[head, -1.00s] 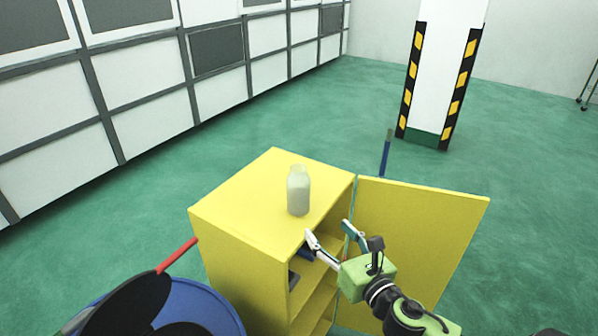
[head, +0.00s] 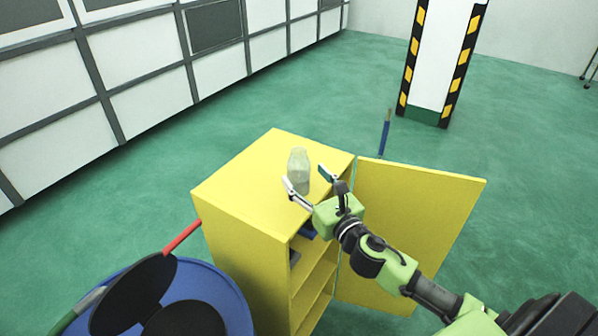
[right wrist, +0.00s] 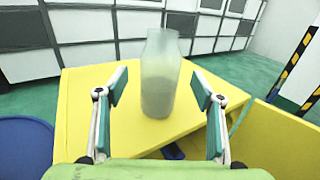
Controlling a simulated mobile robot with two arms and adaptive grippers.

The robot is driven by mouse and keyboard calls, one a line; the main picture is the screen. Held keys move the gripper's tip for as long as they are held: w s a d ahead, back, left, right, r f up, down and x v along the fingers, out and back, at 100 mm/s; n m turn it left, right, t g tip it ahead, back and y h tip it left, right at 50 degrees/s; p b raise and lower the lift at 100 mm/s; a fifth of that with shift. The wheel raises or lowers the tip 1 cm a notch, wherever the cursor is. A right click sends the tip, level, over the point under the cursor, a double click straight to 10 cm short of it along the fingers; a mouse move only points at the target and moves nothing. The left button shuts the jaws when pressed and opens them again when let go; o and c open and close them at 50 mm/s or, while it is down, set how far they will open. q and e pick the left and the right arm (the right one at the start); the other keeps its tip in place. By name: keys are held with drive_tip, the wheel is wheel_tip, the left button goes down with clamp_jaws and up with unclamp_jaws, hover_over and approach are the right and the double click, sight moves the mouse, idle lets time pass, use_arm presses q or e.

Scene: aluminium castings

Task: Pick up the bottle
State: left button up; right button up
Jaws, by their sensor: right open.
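A pale, translucent bottle (head: 298,166) stands upright on top of the yellow cabinet (head: 240,181). My right gripper (head: 304,177) is open, with its two fingers pointing at the bottle from the front right. In the right wrist view the bottle (right wrist: 161,75) stands ahead, between the lines of the two open fingers (right wrist: 160,88). Gaps show on both sides of it, and I see no contact. In the head view the fingers overlap the lower part of the bottle's outline. My left gripper does not show.
The cabinet's door (head: 420,215) stands open to the right, with shelves inside. A blue drum (head: 236,308) with a red-handled item (head: 182,237) is at the lower left. A striped pillar (head: 436,60) stands behind. The cabinet top around the bottle is clear.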

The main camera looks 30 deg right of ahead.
drive_tip(key=w+p, duration=0.1)
drive_tip(key=w, duration=0.3)
drive_tip(key=shift+w+f, duration=0.15)
drive_tip(key=shift+w, duration=0.2)
drive_tip(key=c, duration=1.4)
